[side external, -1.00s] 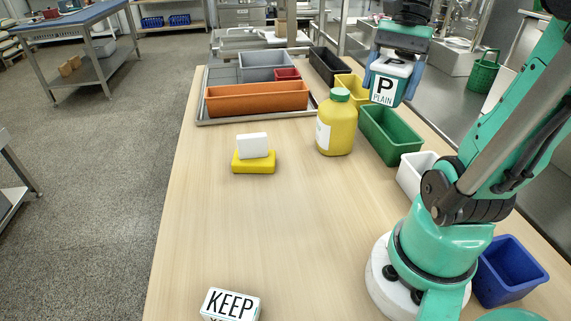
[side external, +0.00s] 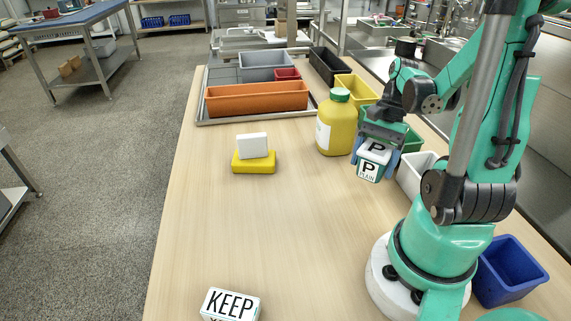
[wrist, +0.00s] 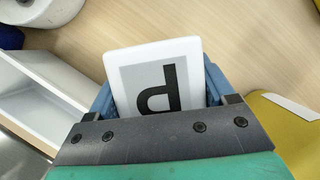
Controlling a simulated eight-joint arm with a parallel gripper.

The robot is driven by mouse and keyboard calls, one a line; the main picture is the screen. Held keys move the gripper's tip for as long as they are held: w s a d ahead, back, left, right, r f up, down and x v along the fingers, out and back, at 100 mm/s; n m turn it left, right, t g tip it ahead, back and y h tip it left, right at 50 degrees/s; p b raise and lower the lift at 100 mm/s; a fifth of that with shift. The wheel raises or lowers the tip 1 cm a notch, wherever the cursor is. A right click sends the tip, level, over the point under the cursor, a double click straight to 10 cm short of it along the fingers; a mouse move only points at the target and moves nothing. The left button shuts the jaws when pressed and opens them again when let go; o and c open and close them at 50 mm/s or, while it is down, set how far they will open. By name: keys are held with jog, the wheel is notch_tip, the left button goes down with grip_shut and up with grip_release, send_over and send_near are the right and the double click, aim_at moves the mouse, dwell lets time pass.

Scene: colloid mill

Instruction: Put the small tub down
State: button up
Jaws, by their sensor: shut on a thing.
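The small tub (side external: 369,172) has a white lid marked "P" and a label reading "P PLAIN". My gripper (side external: 375,160) is shut on it, with a blue finger on each side, and holds it level or nearly so. In the side external view the tub is in front of the green bin and to the right of the yellow bottle; I cannot tell its exact height above the table (side external: 300,220). In the wrist view the tub's lid (wrist: 155,80) shows between the fingers, with bare wood table beyond it.
The yellow bottle (side external: 337,125) stands close on the left. A white bin (side external: 415,175) and a green bin (side external: 408,138) line the right side. A white block (side external: 252,145) rests on a yellow one (side external: 254,163). A "KEEP" box (side external: 230,304) is at the front. The table's middle is clear.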

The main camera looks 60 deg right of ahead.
aim_at(379, 142)
jog(key=shift+f, duration=2.05)
jog(key=shift+f, duration=0.15)
jog(key=o, duration=1.3)
jog(key=v, duration=1.2)
jog(key=shift+w+a, duration=0.15)
jog(key=shift+w, duration=0.05)
jog(key=w+a+n+t+h, duration=0.1)
jog(key=w+a+n+t, duration=0.1)
jog(key=a+n, duration=0.4)
jog(key=w+a+r+n+t+h, duration=0.1)
jog(key=w+a+n+t+h, duration=0.1)
jog(key=w+a+n, duration=0.3)
jog(key=w+a+n+t+h, duration=0.1)
jog(key=w+a+n+t, duration=0.2)
jog(key=a+n, duration=0.4)
jog(key=shift+w+a+r, duration=0.25)
jog(key=shift+w+a, duration=0.5)
